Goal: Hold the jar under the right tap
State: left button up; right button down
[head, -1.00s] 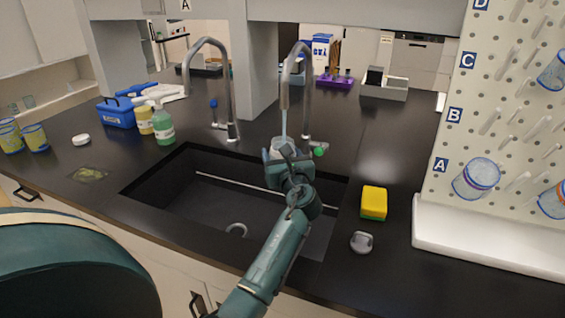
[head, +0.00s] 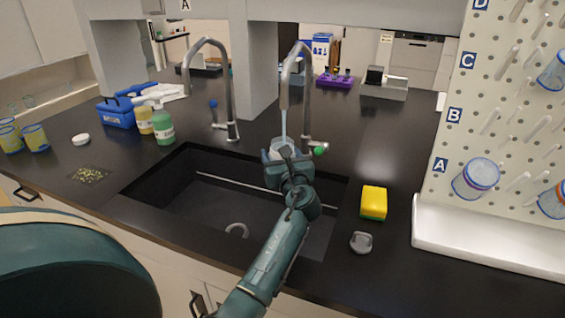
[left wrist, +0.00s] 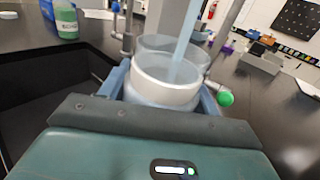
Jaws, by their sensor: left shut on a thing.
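The clear jar (head: 281,149) with a pale band is held below the spout of the right tap (head: 285,92), over the sink (head: 220,215). A pale blue stream (head: 284,125) runs from the spout into the jar. The left wrist view shows the stream (left wrist: 183,45) entering the open mouth of the jar (left wrist: 165,92); the water level is hard to tell. My left gripper (head: 285,160) is shut around the jar, with a finger on each side in the wrist view (left wrist: 165,102). The tap's green knob (head: 319,151) is just right of the jar. My right gripper is out of view.
The left tap (head: 230,90) has a blue knob (head: 213,104). A yellow sponge (head: 373,202) and a grey lid-like piece (head: 361,242) lie right of the sink. Bottles (head: 163,128) and a blue caddy (head: 117,112) stand left. A pegboard (head: 490,140) with jars is at right.

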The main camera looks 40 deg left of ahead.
pick_arm(q)
jog(key=s+d+r+p, duration=0.1)
jog(key=s+p, duration=0.1)
jog(key=s, duration=0.4)
jog(key=s+d+r+p, duration=0.2)
jog(key=s+p, duration=0.1)
jog(key=s, duration=0.4)
dwell(0.6)
